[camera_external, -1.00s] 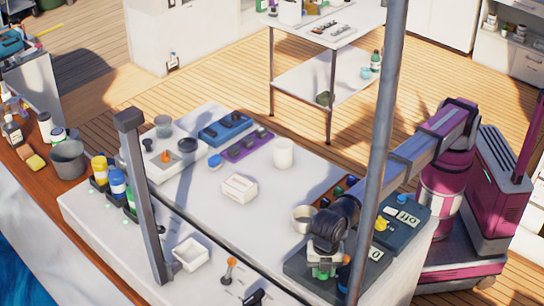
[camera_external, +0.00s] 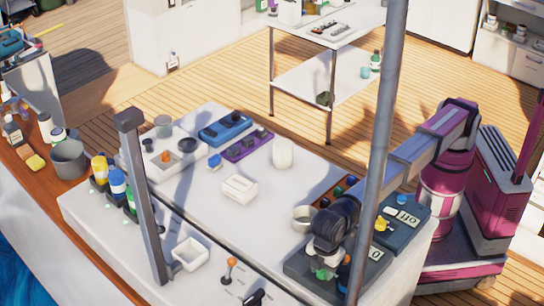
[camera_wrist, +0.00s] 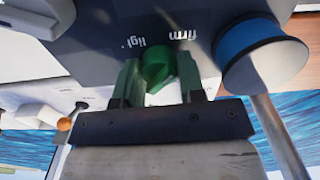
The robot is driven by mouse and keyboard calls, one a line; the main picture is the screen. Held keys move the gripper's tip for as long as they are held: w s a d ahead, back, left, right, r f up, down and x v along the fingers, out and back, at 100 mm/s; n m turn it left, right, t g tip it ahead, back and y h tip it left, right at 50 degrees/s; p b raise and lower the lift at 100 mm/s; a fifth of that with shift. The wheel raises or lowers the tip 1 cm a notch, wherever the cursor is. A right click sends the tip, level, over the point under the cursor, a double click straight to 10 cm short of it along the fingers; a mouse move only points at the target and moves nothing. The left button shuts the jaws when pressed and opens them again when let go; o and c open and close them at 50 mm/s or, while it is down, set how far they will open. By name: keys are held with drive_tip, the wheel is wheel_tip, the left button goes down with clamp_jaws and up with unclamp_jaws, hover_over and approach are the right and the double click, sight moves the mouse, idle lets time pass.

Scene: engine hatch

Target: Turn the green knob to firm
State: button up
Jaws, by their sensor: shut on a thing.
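The green knob (camera_wrist: 157,66) sits on a dark panel (camera_wrist: 100,45), between the two fingers of my gripper (camera_wrist: 160,78). The fingers are shut on it. Two printed labels, "firm" (camera_wrist: 183,34) and one that looks like "ligt" (camera_wrist: 145,43), stand upside down just beyond the knob in the wrist view. I cannot tell exactly which label the knob points at. In the external view my gripper (camera_external: 322,266) is low over the dark panel at the front right, and the green knob (camera_external: 322,274) shows only partly beneath it.
A grey post (camera_external: 372,150) rises close by my arm. A panel with a yellow knob (camera_external: 381,224) and a metal cup (camera_external: 303,217) are near.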

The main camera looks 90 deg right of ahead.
idle(0.4)
drive_tip(key=o, duration=0.9)
drive_tip(key=shift+r, duration=0.1)
wheel_tip(320, 180, up, 11)
drive_tip(key=shift+f, duration=0.2)
drive_tip(key=shift+w+d, duration=0.1)
